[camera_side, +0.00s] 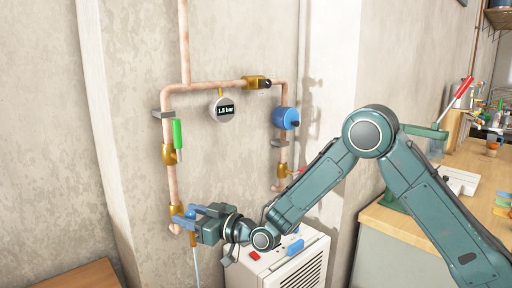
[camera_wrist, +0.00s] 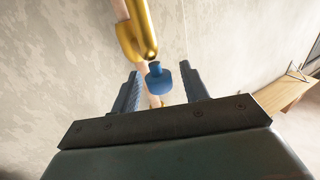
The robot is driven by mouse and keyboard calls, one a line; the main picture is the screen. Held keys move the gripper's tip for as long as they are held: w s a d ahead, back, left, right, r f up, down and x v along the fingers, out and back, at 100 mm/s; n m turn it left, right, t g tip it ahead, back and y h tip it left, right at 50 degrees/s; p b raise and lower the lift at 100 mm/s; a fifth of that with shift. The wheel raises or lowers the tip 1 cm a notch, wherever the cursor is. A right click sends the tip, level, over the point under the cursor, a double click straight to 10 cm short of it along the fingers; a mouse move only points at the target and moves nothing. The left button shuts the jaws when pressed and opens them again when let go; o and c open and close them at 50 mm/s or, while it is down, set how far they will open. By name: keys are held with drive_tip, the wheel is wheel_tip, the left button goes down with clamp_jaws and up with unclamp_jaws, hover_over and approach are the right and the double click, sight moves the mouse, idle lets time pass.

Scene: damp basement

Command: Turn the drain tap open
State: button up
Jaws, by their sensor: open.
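The drain tap is a brass fitting (camera_side: 176,210) at the low end of the left copper pipe. In the wrist view its brass body (camera_wrist: 138,32) is at the top, with a blue knob (camera_wrist: 158,82) in front of it. My gripper (camera_wrist: 158,72) is open, with one blue jaw on each side of the knob. Gaps show between the knob and both jaws, so I see no grip on it. In the side view my gripper (camera_side: 194,212) is at the tap, and its blue jaws largely hide the knob.
A green-handled valve (camera_side: 177,136) sits above on the same pipe. A white vented unit (camera_side: 290,270) stands below my forearm. A wooden bench (camera_side: 478,160) is at right.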

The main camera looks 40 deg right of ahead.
drive_tip(key=shift+s, duration=0.1)
drive_tip(key=v, duration=1.3)
drive_tip(key=shift+s, duration=0.15)
idle(0.7)
drive_tip(key=shift+s+d, duration=0.1)
drive_tip(key=shift+d, duration=0.05)
drive_tip(key=shift+r, duration=0.1)
idle(0.3)
drive_tip(key=w+d+n+g+y, duration=0.1)
drive_tip(key=w+n+g+y, duration=0.1)
drive_tip(key=w+d+n+g+y, duration=0.1)
drive_tip(key=n+g+y, duration=0.1)
drive_tip(key=y, duration=0.1)
drive_tip(key=w+d+n+g+y, duration=0.1)
drive_tip(key=w+d+n+y, duration=0.1)
drive_tip(key=shift+w+g, duration=0.3)
drive_tip(key=shift+g, duration=0.1)
drive_tip(key=shift+a, duration=0.1)
